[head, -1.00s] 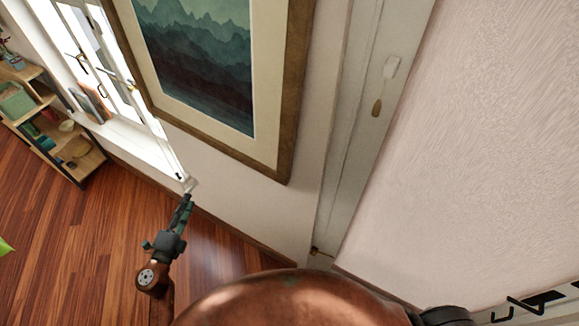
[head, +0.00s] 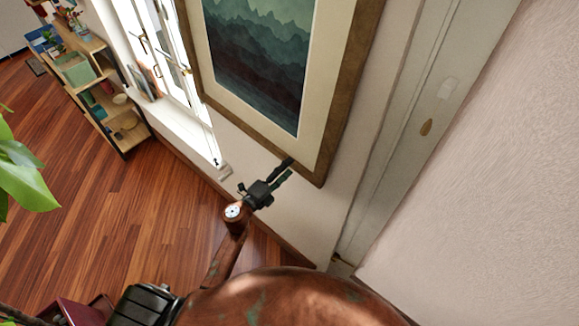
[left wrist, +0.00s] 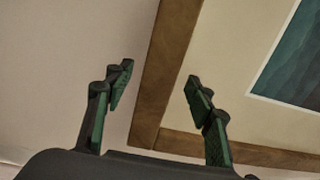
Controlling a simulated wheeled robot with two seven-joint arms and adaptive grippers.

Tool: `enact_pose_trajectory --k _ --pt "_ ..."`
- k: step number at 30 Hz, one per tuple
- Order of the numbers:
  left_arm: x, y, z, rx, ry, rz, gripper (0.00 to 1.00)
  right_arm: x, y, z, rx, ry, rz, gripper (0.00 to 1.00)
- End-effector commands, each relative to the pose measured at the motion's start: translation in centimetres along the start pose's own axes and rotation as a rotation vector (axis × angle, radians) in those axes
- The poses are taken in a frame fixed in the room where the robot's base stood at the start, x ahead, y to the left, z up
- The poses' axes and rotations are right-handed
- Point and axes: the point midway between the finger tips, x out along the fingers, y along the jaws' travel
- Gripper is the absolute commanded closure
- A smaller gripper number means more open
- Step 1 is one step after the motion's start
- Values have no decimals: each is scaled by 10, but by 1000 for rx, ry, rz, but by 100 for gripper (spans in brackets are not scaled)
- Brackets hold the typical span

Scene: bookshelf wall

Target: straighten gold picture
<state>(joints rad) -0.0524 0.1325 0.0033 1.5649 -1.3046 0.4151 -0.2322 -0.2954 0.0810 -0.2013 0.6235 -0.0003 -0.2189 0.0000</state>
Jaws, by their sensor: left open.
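The gold-brown picture frame (head: 347,85) hangs on the wall, holding a cream mat and a teal mountain print. Its top is cut off in the head view. My left gripper (head: 289,167) is open and empty at the frame's lower edge, near the bottom right corner. In the left wrist view, the open fingers (left wrist: 160,75) appear on either side of one side bar of the frame (left wrist: 172,60), close to a lower corner. I cannot tell whether they touch it. My right gripper is not in view.
A bright window (head: 170,70) with a white sill is left of the picture. A wooden shelf (head: 105,90) stands further left, and a green plant (head: 25,170) is at the left edge. Wood floor is open below.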

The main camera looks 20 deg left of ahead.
Motion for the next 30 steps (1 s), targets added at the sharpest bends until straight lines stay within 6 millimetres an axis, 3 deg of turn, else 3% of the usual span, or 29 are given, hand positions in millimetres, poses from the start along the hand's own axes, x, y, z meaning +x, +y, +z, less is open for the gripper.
enact_pose_trajectory --k 4,13,30 --pt "11 0 -1 0 1 0 50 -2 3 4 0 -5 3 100" --pt "12 0 -1 0 1 0 51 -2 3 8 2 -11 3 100" --pt "12 0 0 0 1 1 90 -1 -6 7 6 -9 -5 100"
